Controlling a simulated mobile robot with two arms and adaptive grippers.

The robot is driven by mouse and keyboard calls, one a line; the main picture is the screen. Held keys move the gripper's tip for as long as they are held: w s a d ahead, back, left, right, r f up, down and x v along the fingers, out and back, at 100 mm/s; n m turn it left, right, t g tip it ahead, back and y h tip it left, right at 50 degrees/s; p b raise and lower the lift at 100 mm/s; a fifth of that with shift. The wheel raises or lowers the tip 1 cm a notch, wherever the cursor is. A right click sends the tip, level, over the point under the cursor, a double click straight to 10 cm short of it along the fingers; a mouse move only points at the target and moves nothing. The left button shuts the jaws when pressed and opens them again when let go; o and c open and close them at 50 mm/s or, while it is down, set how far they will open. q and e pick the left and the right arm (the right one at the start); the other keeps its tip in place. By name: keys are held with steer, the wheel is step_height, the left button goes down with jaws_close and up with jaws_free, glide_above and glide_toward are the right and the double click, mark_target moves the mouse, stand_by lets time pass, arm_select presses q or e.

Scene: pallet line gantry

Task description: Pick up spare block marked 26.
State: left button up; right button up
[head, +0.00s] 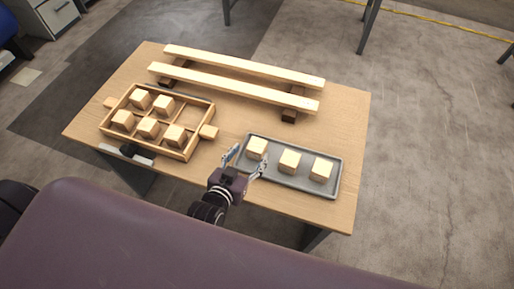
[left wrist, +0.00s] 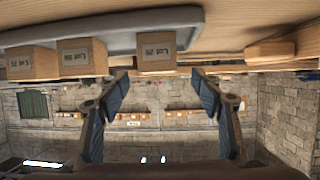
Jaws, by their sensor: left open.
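Three pale wooden blocks stand in a row in a grey tray (head: 304,188): a left block (head: 256,148), a middle block (head: 290,161) and a right block (head: 321,169). The left wrist view is turned over; each block there has a printed "Lot" label, with digits too small to read surely. My left gripper (head: 245,161) is open and empty at the tray's left end, close to the left block. In the left wrist view this block (left wrist: 155,65) shows between the open fingers (left wrist: 160,80), apart from them. My right gripper is not in view.
A divided wooden crate (head: 201,148) with several blocks stands left of the tray, its handle (head: 209,132) towards my gripper. Two long wooden rails (head: 245,68) on supports lie along the back of the table (head: 345,115). Bare tabletop lies between rails and tray.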

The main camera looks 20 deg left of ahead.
mark_target(256, 148)
arm_select(q)
steer(key=shift+p+x, duration=0.35)
steer(key=shift+x, duration=2.8)
steer(key=shift+s+d, duration=0.1)
steer(key=shift+c, duration=0.2)
steer(key=c, duration=1.2)
steer(key=shift+c, duration=0.2)
